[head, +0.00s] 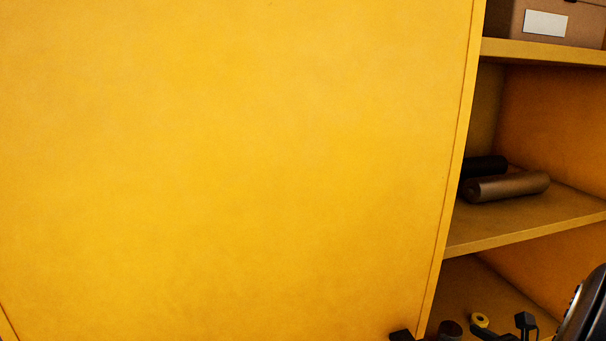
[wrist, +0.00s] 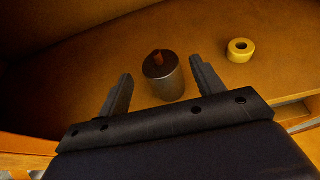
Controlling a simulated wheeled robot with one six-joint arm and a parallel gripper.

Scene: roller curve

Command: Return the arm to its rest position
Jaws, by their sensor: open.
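My gripper (wrist: 160,92) is open in the wrist view, its two dark fingers spread apart. A dark grey cylinder (wrist: 166,82) with a small reddish-brown top piece stands on the shelf floor, in the gap between the fingers as seen from the wrist. I cannot tell how deep between the fingertips it is. The fingers do not visibly touch it. In the head view, the black gripper (head: 505,336) shows at the bottom right, partly cut off by the frame's edge, with the dark cylinder (head: 451,330) to its left.
A yellow ring (wrist: 240,50) lies on the same shelf, right of the cylinder. A large yellow panel (head: 230,160) fills the left. The middle shelf (head: 540,222) holds a brown roll (head: 507,187) and a black roll (head: 486,166). A cardboard box (head: 560,22) sits on the upper shelf.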

